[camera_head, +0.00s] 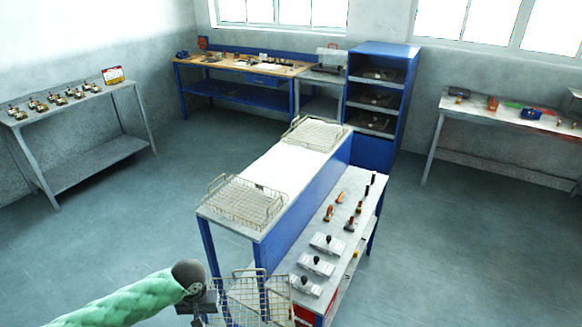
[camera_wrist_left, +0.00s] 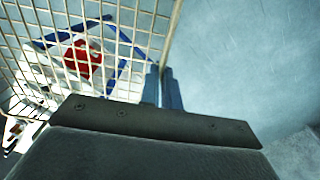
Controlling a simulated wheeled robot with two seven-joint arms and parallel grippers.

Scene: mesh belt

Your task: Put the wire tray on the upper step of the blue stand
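My left gripper (camera_head: 204,303) is at the bottom of the head view, at the left side of a wire tray (camera_head: 252,300). The tray is tilted, its mesh facing the camera, in front of the stand's near end. In the left wrist view the fingers (camera_wrist_left: 162,88) are close together at the edge of the tray's mesh (camera_wrist_left: 110,25), shut on it. The blue stand (camera_head: 278,168) has a pale upper step and a lower step on its right. Two other wire trays lie on the upper step, one near (camera_head: 243,204) and one far (camera_head: 316,134). My right gripper is out of view.
The upper step is bare between its two trays. The lower step holds several grey blocks with black knobs (camera_head: 327,243) and orange-handled tools (camera_head: 340,197). A red object (camera_wrist_left: 82,58) shows through the mesh. Benches line the walls; open floor (camera_head: 460,250) lies right.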

